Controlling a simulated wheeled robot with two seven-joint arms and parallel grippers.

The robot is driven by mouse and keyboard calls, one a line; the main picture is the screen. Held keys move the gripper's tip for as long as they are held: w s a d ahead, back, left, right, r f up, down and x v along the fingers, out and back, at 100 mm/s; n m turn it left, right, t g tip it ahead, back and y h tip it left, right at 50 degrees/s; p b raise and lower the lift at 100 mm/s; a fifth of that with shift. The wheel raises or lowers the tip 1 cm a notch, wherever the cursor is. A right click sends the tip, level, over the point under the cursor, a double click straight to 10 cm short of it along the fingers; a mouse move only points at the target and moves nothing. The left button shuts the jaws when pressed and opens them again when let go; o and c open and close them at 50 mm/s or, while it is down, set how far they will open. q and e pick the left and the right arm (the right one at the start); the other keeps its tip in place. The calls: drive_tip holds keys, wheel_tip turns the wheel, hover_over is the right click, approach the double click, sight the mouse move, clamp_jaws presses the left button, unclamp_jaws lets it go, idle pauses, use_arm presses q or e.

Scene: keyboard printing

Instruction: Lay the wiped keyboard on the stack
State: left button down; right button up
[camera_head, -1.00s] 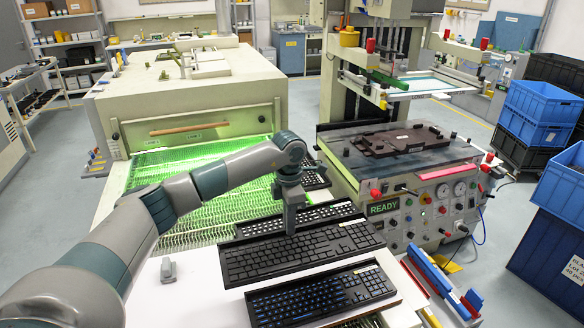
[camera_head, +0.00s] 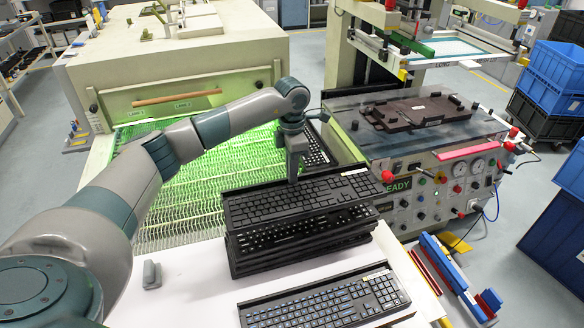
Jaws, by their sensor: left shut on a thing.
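My left gripper (camera_head: 293,177) points down and is shut on a black keyboard (camera_head: 318,197), at its far long edge. The held keyboard lies roughly level over a stack of black keyboards (camera_head: 290,252) on the white table. It covers the back part of the stack's top. The front rows of keys of the top stacked keyboard show below it. I cannot tell whether the held keyboard touches the stack. My right gripper is not in view.
Another keyboard (camera_head: 325,302) with bluish key marks lies on the white table (camera_head: 190,270) in front of the stack. A small grey block (camera_head: 151,274) is at the left. Behind are a green-lit mesh conveyor (camera_head: 190,205) and a printing machine (camera_head: 440,160).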

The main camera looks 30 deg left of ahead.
sight(292, 190)
use_arm(q)
drive_tip(key=shift+s+r, duration=0.1)
drive_tip(key=shift+s, duration=0.05)
drive_tip(key=shift+f+b, duration=0.9)
drive_tip(key=shift+f, duration=1.25)
drive_tip(key=shift+f+b, duration=1.3)
drive_tip(key=shift+f, duration=0.15)
drive_tip(key=shift+f+b, duration=0.3)
drive_tip(key=shift+f, duration=0.05)
drive_tip(key=c, duration=1.8)
unclamp_jaws()
drive_tip(key=shift+r+p, duration=1.55)
drive_tip(key=shift+r, duration=1.95)
